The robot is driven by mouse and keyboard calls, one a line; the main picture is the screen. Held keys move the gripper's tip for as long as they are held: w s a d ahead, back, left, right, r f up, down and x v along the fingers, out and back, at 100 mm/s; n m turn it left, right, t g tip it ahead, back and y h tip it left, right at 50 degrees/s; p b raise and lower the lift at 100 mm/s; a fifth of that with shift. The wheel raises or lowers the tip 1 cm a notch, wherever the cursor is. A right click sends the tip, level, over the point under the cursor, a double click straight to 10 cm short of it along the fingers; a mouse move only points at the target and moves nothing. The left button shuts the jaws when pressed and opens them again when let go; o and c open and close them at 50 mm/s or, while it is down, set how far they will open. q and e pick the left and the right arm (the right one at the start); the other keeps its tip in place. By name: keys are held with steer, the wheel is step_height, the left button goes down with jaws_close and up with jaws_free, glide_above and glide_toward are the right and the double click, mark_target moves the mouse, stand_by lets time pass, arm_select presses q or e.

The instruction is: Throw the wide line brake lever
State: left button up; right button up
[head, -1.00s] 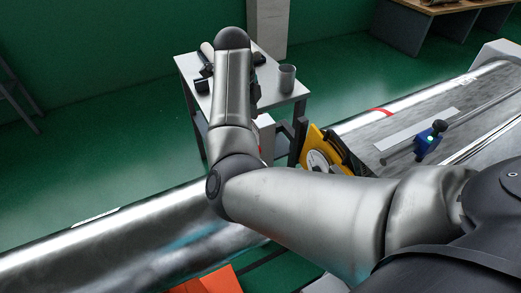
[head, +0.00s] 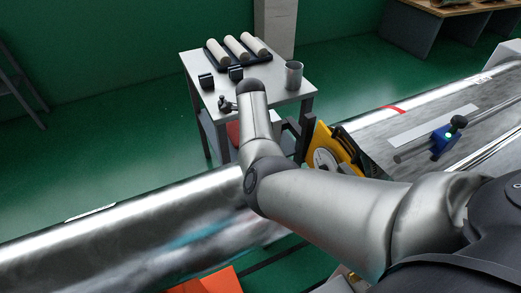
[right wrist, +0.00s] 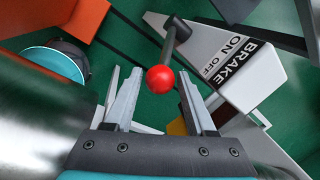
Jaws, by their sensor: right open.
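A brake lever shows in the right wrist view, with a red ball knob (right wrist: 160,79) on a short grey rod (right wrist: 169,45). The rod joins a dark pivot beside a pale wedge-shaped housing (right wrist: 262,83) with a black label reading BRAKE, ON, OFF. My right gripper (right wrist: 159,88) is open, with one finger on each side of the knob in the picture. I cannot tell whether a finger touches it. In the head view my right arm crosses from the right, and its gripper is hidden. My left gripper is not in view.
A small grey table (head: 262,103) behind my arm holds several pale rolls (head: 237,46) and a grey cup (head: 293,75). A large shiny roller (head: 130,235) runs along the front. A yellow-framed dial (head: 322,157) and a blue clamp (head: 441,141) are at right. An orange part (head: 220,281) lies below.

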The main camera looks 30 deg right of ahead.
steer(key=shift+w+d+f, duration=0.1)
steer(key=shift+f, duration=0.6)
jaws_close()
stand_by(1.1)
